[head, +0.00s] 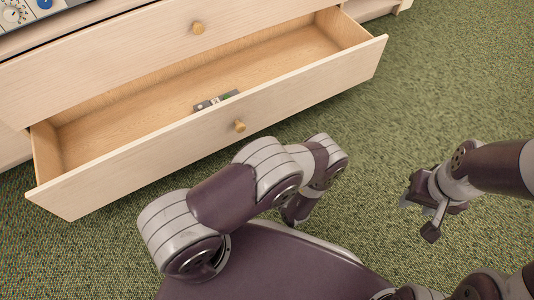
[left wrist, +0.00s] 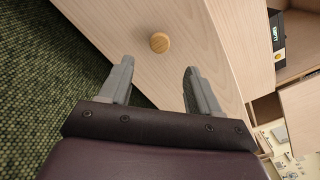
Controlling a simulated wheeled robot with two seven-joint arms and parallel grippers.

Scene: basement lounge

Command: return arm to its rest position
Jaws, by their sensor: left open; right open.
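My left arm (head: 225,195) is bent in front of the open drawer in the head view, and its fingers are not clear there. In the left wrist view my left gripper (left wrist: 156,74) is open and empty. A round wooden knob (left wrist: 159,42) on a pale wood front shows beyond its fingertips, apart from them. My right gripper (head: 421,212) is open and empty over the green carpet, at the right of the head view.
Green carpet (head: 450,80) lies clear on the right. My base is close below the left arm.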

